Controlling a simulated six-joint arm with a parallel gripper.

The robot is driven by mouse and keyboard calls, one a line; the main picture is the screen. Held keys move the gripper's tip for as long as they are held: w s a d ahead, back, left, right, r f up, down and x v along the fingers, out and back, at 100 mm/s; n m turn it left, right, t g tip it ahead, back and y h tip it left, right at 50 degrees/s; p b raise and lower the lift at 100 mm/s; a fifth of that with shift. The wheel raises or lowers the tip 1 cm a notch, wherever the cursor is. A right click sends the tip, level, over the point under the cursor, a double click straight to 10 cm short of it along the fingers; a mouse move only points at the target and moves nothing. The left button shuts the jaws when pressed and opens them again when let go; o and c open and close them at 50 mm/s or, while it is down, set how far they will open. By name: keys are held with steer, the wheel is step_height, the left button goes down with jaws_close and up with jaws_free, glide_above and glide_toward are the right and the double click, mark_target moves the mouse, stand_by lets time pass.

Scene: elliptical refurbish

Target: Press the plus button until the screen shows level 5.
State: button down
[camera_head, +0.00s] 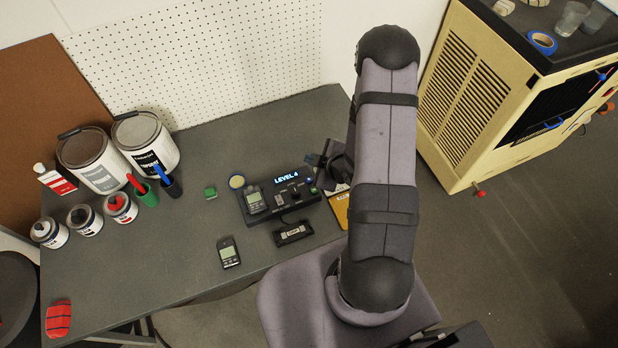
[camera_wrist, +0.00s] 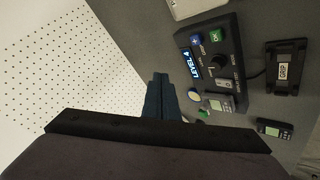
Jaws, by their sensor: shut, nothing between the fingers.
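The control box (camera_head: 262,215) stands on the grey table, and its lit screen (camera_head: 286,177) reads LEVEL 4. In the wrist view the box (camera_wrist: 233,50) appears turned, and its screen (camera_wrist: 188,64) also reads LEVEL 4. A blue button (camera_wrist: 196,40), which looks like the plus button, sits by the screen end, beside a green button (camera_wrist: 214,36). My gripper (camera_wrist: 158,78) is shut and empty, its dark blue fingers apart from the box. In the head view my gripper (camera_head: 318,160) is just beyond the box's far right corner, partly hidden by my arm.
A black GRIP block (camera_head: 293,233) lies in front of the box, and a handheld meter (camera_head: 229,253) lies nearer the front edge. A round tape (camera_head: 236,181) and a green item (camera_head: 210,192) lie left of the box. Paint cans (camera_head: 92,160) stand further left.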

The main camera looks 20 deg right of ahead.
mark_target(311, 177)
steer(key=shift+f, duration=0.15)
step_height(311, 177, down, 9)
steer(key=b, duration=0.7)
steer(key=shift+r, duration=0.2)
steer(key=shift+f, duration=0.15)
stand_by(1.7)
steer(key=shift+f+b, duration=0.25)
steer(key=shift+b, duration=0.25)
steer(key=shift+f+b, duration=0.45)
stand_by(0.6)
steer(key=shift+r, duration=0.15)
steer(key=shift+r+p, duration=0.7)
steer(key=shift+r, duration=0.05)
steer(key=shift+r, duration=0.1)
steer(key=shift+r+p, duration=1.95)
steer(key=shift+r, duration=0.5)
